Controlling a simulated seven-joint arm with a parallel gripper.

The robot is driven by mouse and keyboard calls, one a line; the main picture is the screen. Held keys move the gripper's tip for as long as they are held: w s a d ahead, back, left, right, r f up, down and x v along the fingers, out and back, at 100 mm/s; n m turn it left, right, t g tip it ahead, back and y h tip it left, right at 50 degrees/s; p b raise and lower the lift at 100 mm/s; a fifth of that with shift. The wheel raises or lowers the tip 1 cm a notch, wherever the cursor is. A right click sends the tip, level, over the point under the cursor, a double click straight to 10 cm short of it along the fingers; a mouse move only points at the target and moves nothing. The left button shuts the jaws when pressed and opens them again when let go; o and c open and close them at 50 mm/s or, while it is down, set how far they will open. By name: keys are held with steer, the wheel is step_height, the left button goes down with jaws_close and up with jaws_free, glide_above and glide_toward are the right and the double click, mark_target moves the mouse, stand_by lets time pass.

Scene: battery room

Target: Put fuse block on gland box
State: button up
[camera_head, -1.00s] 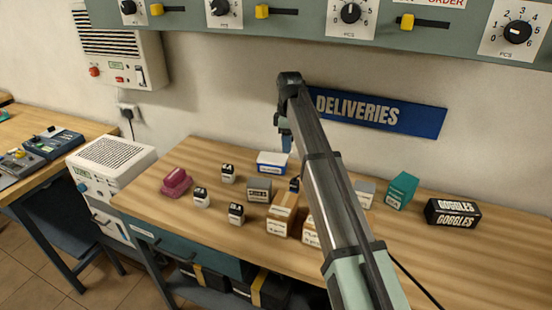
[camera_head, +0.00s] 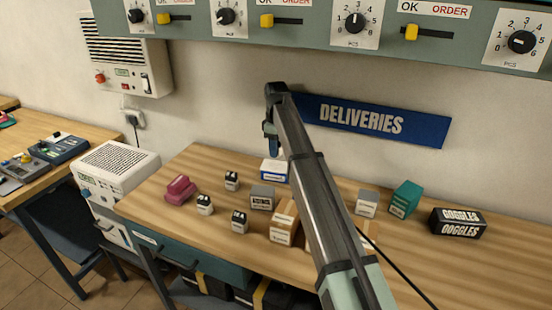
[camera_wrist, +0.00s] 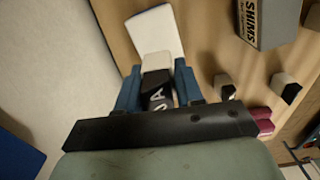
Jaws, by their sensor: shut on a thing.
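My gripper (camera_wrist: 157,80) is shut on a small white-and-black block with a letter A on it, the fuse block (camera_wrist: 157,92), seen between the blue fingers in the wrist view. In the head view my gripper (camera_head: 271,135) is above the back of the bench, and the block in it is hard to make out. A white box with a blue lower edge, which I take for the gland box (camera_head: 274,172), stands below it; its label is too small to read. In the wrist view this white box (camera_wrist: 156,32) lies just beyond the held block.
A grey SHIMS box (camera_head: 262,197) stands close beside the white box. Several small white-and-black blocks (camera_head: 204,204), a magenta item (camera_head: 180,189), brown cartons (camera_head: 284,224), a teal box (camera_head: 405,199) and a black GOGGLES box (camera_head: 458,222) are on the bench. The wall is close behind.

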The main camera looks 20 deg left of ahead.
mark_target(276, 165)
steer(key=shift+f, duration=2.15)
steer(key=shift+f, duration=0.15)
steer(key=o, duration=1.1)
step_height(276, 165, up, 12)
steer(key=shift+r, duration=0.2)
